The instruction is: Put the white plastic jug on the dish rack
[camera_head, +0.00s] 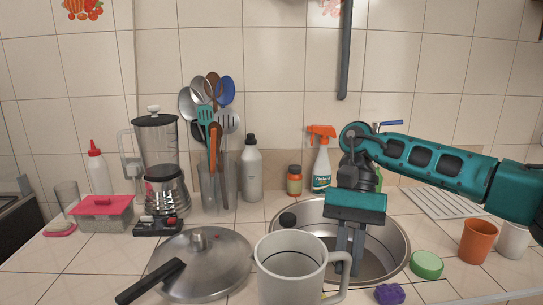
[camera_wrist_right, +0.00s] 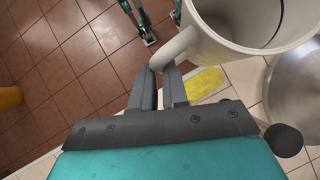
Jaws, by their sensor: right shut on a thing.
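The white plastic jug (camera_head: 288,272) is at the front middle of the head view, in front of the sink. My right gripper (camera_head: 346,268) is shut on its handle, at the jug's right side. In the right wrist view the jug (camera_wrist_right: 215,38) is at the top right, and the gripper (camera_wrist_right: 168,75) has its fingers at the handle. The jug's base is cut off in the head view. A white ribbed dish rack (camera_head: 452,203) lies flat at the back right of the counter, empty where it shows. My left gripper does not show clearly.
The round sink (camera_head: 397,262) is behind the jug. A lidded pan (camera_head: 203,262) stands left. A green sponge (camera_head: 426,264), purple sponge (camera_head: 389,293), orange cup (camera_head: 475,240) and white cup (camera_head: 514,239) stand right. A spray bottle (camera_head: 321,160) stands behind the sink.

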